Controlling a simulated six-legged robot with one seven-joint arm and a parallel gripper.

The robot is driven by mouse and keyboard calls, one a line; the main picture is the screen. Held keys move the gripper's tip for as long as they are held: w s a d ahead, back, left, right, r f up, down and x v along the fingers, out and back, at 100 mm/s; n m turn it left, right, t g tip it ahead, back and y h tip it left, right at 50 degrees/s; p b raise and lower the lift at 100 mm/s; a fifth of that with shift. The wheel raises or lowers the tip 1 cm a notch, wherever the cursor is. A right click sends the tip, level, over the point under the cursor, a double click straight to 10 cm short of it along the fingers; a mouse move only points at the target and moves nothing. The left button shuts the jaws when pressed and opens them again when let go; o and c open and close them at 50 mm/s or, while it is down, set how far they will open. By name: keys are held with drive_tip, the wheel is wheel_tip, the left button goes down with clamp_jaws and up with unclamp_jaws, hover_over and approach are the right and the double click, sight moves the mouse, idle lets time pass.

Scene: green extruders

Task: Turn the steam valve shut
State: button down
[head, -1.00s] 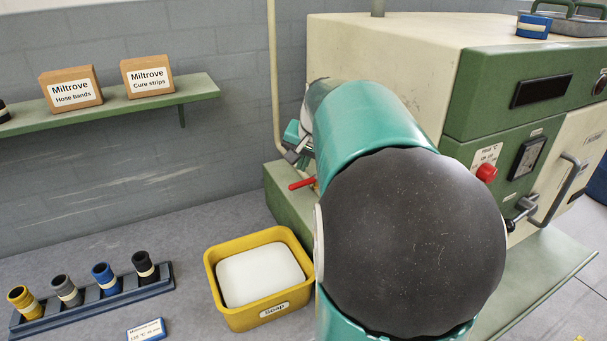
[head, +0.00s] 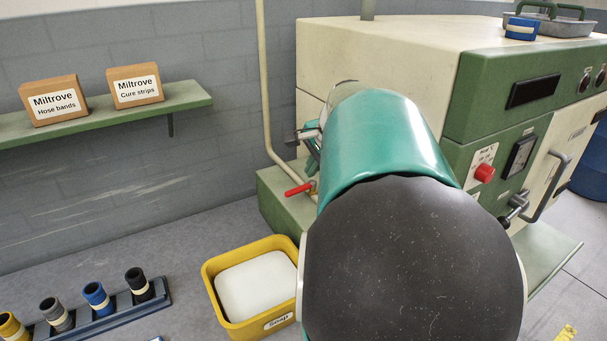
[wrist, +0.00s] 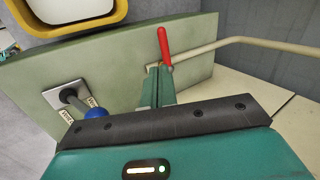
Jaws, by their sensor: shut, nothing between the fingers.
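The steam valve has a red lever (head: 299,189) at the foot of a cream pipe, just left of my teal arm in the head view. In the wrist view the red lever (wrist: 164,46) stands out from the pipe's end. My gripper (wrist: 156,78) shows there as narrow teal fingers, shut and empty. Their tips appear close to the lever's base; I cannot tell whether they touch it. In the head view my arm hides most of the gripper. A blue-knobbed lever (wrist: 95,112) on a labelled plate is left of the fingers in the wrist view.
A yellow soap tub (head: 213,298) stands near the valve. A rack of hoses (head: 158,292) lies left of it. The cream and green machine (head: 390,50) fills the right side. A shelf (head: 190,97) with two boxes is on the wall.

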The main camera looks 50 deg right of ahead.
sight(296, 191)
drive_tip(key=x, duration=0.8)
drive_tip(key=shift+d+f, duration=0.1)
drive_tip(key=shift+f, duration=0.25)
drive_tip(key=shift+w+f, duration=0.1)
drive_tip(key=shift+w, duration=0.05)
drive_tip(key=shift+w, duration=0.15)
drive_tip(key=shift+w+f, duration=0.15)
drive_tip(key=shift+w, duration=0.35)
drive_tip(key=shift+f, duration=0.1)
